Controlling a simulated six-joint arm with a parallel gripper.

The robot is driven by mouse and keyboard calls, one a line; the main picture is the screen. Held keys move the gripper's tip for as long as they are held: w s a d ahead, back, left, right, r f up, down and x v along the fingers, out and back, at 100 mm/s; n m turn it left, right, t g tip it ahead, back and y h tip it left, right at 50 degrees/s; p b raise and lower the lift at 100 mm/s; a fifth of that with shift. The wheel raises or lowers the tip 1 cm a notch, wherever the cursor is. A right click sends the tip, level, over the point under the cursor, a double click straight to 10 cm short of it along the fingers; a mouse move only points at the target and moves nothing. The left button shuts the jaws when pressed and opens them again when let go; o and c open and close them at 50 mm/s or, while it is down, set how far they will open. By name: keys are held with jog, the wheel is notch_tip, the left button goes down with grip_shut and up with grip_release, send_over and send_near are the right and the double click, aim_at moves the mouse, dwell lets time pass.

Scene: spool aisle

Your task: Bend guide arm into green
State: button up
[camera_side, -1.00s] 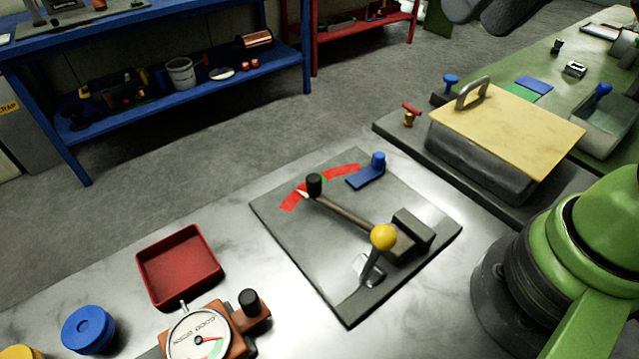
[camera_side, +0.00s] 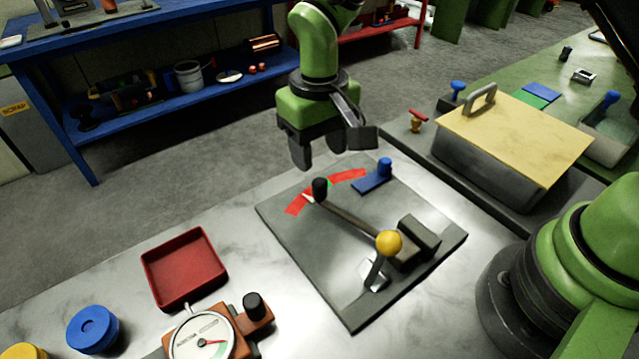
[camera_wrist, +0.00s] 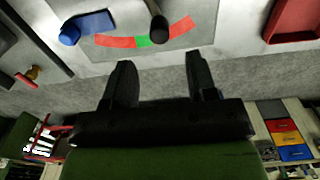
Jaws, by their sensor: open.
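The guide arm (camera_side: 352,220) is a thin bar with an upright black knob (camera_side: 320,188) at its far end, on a dark plate (camera_side: 310,265). A white pointer tip by the knob lies over the left red part of the arc scale (camera_side: 296,203), left of the small green band (camera_side: 331,184). In the wrist view the knob (camera_wrist: 158,28) stands near the border of the green band (camera_wrist: 143,41) and a red part. My gripper (camera_side: 318,152) is open and empty, pointing down, above and beyond the knob; its two fingers also show in the wrist view (camera_wrist: 160,64).
A yellow-ball lever (camera_side: 388,243) stands near the arm's pivot block. A blue tab with a peg (camera_side: 372,180) sits beside the scale's right end. A red tray (camera_side: 184,268) and a dial gauge (camera_side: 203,336) are at left; a lidded box (camera_side: 515,135) is at right.

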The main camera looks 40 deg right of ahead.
aim_at(320, 182)
notch_tip(320, 182, down, 8)
jog(key=shift+f, duration=0.1)
jog(key=shift+c, duration=0.2)
